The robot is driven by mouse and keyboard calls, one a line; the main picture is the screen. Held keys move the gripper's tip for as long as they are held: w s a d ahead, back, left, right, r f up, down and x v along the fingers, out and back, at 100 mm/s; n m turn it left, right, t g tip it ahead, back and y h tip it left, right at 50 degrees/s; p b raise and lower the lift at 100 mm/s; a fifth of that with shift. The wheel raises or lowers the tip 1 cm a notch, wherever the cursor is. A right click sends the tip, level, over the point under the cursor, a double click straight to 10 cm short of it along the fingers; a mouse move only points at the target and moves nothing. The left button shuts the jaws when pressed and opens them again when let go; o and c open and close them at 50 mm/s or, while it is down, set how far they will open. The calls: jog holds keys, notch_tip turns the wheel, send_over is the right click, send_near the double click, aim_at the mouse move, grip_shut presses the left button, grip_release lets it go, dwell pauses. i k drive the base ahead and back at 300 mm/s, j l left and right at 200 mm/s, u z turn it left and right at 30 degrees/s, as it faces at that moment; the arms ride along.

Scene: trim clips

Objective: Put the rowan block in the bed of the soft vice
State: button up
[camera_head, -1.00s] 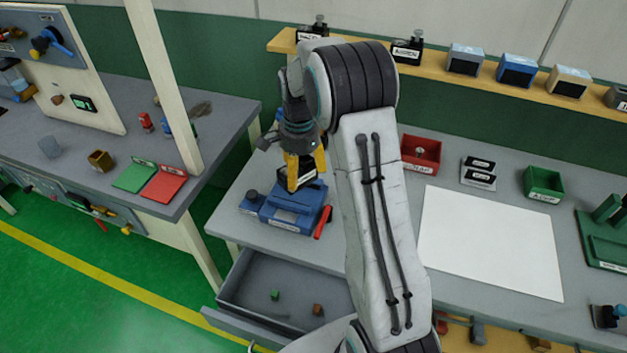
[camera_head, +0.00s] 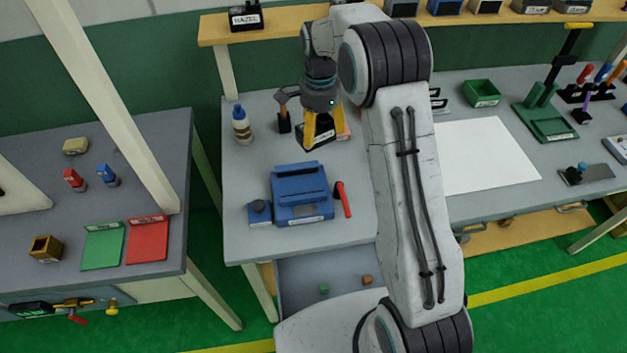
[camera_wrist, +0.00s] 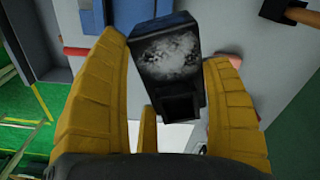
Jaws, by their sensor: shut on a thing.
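My gripper (camera_head: 318,140) has its yellow fingers closed around a black block (camera_head: 315,138) with a pale label, held above the bench's left part.
A bottle (camera_head: 241,125) and a mallet-like tool (camera_head: 284,112) stand behind the device. A HAZEL block (camera_head: 245,17) sits on the shelf. An open drawer (camera_head: 300,275) holds small green and brown cubes. White paper (camera_head: 485,155) lies right. A green stand (camera_head: 545,122) is farther right.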

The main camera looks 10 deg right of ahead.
aim_at(300, 186)
jog(key=j+z, duration=0.2)
jog(key=k+j+z, duration=0.15)
jog(key=k+j, duration=0.1)
jog(key=j, duration=0.25)
jog(key=k+j, duration=0.1)
jog(key=j, duration=0.3)
jog(key=j+z, duration=0.1)
jog(key=j, duration=0.4)
